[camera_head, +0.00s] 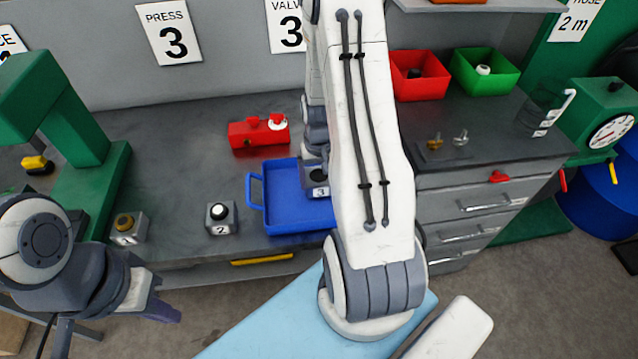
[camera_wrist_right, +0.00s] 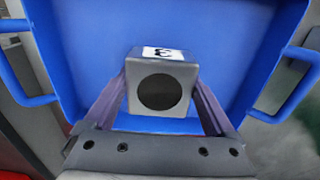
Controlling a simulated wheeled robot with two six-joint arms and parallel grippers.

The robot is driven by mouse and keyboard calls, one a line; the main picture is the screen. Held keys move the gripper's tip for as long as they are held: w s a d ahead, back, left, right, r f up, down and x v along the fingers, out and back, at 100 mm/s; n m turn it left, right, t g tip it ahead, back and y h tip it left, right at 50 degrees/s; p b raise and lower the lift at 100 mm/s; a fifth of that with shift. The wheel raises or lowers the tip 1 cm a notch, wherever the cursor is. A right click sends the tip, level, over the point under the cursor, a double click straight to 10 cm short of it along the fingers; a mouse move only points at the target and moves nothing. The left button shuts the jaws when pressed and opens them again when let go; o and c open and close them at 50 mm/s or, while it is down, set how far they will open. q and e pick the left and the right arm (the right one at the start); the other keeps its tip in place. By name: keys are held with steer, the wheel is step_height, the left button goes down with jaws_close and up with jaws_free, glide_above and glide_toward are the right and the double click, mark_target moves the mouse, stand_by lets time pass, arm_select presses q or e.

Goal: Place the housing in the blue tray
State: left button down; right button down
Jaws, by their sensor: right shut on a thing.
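The housing, a dark grey block with a round opening and a label 3 (camera_wrist_right: 160,88), is between the two fingers of my right gripper (camera_wrist_right: 160,104), which is shut on it. In the head view the housing (camera_head: 319,189) shows inside the outline of the blue tray (camera_head: 284,205), toward its right side. The tray also fills the background of the wrist view (camera_wrist_right: 225,45). I cannot tell whether the housing touches the tray floor. My right arm hides the tray's right part. My left gripper (camera_head: 163,306) hangs at the lower left, away from the tray; its finger gap is not clear.
A green press (camera_head: 75,150) is at the left. Red (camera_head: 420,80) and green (camera_head: 485,75) bins are at the right.

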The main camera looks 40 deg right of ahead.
mark_target(319, 176)
step_height(319, 176, down, 2)
steer(key=shift+f+p, duration=0.25)
steer(key=shift+p, duration=0.05)
steer(key=shift+f, duration=0.15)
steer(key=shift+f, duration=0.15)
jaws_free()
steer(key=shift+r, duration=0.2)
step_height(319, 176, up, 12)
steer(key=shift+r+b, duration=0.1)
steer(key=shift+b, duration=1.1)
